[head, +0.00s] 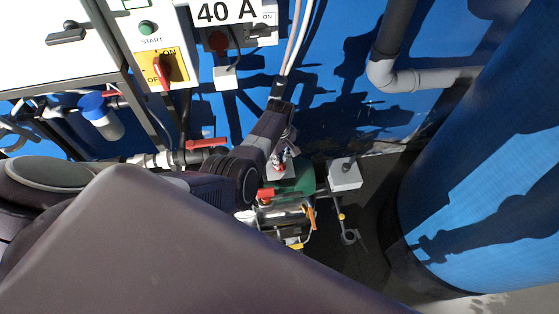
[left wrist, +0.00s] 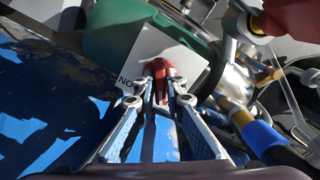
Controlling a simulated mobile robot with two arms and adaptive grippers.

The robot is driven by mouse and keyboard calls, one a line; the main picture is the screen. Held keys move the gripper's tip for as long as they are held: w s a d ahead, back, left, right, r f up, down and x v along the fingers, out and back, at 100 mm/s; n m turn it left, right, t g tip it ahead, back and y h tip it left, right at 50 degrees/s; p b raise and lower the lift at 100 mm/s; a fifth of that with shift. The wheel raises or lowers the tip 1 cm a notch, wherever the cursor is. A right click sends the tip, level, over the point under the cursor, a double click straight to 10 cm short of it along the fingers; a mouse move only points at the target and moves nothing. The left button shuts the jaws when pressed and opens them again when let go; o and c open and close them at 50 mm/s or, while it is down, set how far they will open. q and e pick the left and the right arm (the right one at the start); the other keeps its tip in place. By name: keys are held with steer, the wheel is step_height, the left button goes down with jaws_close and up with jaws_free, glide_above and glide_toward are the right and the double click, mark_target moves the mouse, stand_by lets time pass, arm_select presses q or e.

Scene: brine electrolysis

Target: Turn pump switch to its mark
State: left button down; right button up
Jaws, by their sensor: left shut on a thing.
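The pump switch has a red knob (left wrist: 160,70) on a white square plate (left wrist: 181,50), in the left wrist view. Black lettering at the plate's left edge, partly covered by a finger, reads "NO" from this side. My left gripper (left wrist: 161,101) is shut on the red knob, with one fingertip on each side of it. In the head view my left gripper (head: 281,157) reaches down to the switch beside the green pump motor (head: 306,176). The knob's exact angle to the lettering is hard to tell. My right gripper is not in view.
A red-handled valve (head: 207,143) sits on the pipe left of my wrist. A small grey box (head: 344,174) stands right of the pump. A yellow panel with a red rotary switch (head: 160,71) is on the wall cabinet. A large blue tank (head: 500,170) fills the right side.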

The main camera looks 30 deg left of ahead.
arm_select(q)
steer(key=shift+w+r+n, duration=0.1)
steer(key=shift+n, duration=1.1)
steer(key=c, duration=2)
jaws_free()
step_height(320, 180, up, 12)
steer(key=shift+f, duration=0.1)
steer(key=shift+a, duration=0.1)
